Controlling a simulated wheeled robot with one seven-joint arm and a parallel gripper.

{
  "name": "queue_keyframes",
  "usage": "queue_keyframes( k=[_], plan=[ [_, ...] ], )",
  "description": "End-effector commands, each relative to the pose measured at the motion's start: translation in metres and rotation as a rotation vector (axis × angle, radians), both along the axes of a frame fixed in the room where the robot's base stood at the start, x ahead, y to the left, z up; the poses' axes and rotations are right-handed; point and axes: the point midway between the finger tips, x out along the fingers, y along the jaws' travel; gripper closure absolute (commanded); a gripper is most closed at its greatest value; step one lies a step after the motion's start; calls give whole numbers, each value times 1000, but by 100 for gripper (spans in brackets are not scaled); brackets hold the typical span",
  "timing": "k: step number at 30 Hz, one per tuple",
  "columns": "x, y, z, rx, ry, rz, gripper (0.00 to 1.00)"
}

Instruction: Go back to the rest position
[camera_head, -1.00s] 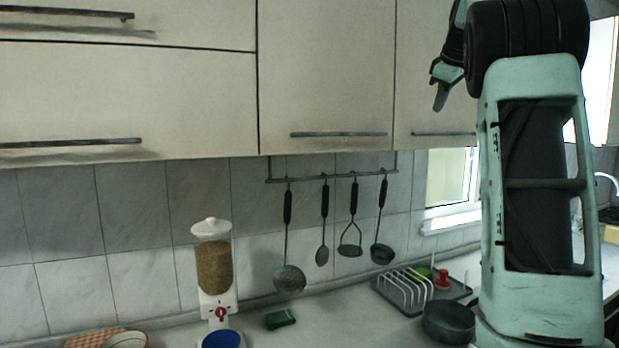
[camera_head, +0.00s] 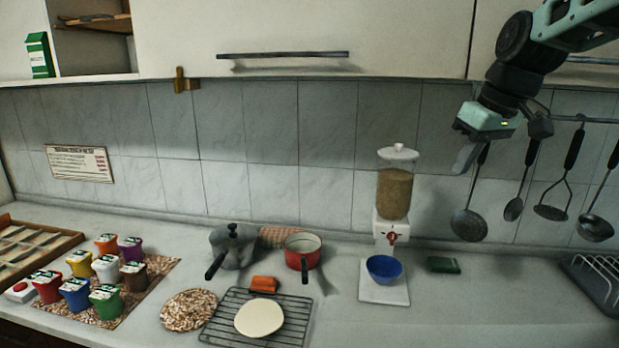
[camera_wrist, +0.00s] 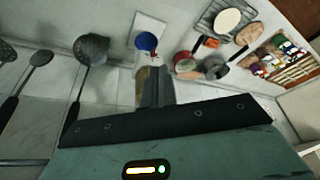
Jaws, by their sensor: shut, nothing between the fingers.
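My gripper (camera_head: 468,156) is at the upper right in the head view, in front of the tiled wall and left of the hanging utensils. It is raised well above the counter, with its fingers pointing down. The fingers are together and hold nothing. In the wrist view the dark gripper fingers (camera_wrist: 154,88) reach up from the middle, in front of the grain dispenser, with the counter beyond. No enamel pot is touched by my gripper. A red pot (camera_head: 303,254) and a grey pot (camera_head: 233,246) stand on the counter at the middle.
A grain dispenser (camera_head: 394,195) with a blue bowl (camera_head: 384,269) stands below and left of my gripper. A ladle (camera_head: 469,222) and other utensils hang close on the right. A wire rack (camera_head: 218,330), several colored tubs and a dish rack (camera_head: 594,278) are on the counter.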

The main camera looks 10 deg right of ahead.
Motion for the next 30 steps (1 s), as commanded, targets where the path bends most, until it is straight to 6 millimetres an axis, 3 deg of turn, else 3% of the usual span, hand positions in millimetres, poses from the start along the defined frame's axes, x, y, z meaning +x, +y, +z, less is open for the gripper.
queue_keyframes(
  k=[1,6,9,12,15,19,23,30],
  plan=[
    [-14,33,-23,6,31,37,100],
    [-75,121,-85,2,126,131,100],
    [-123,161,-122,-18,179,188,100],
    [-176,187,-156,-52,225,241,100],
    [-223,198,-184,-89,257,286,100],
    [-264,200,-208,-128,282,322,100],
    [-280,198,-216,-145,289,336,100],
    [-281,198,-217,-146,290,335,100]
  ],
)
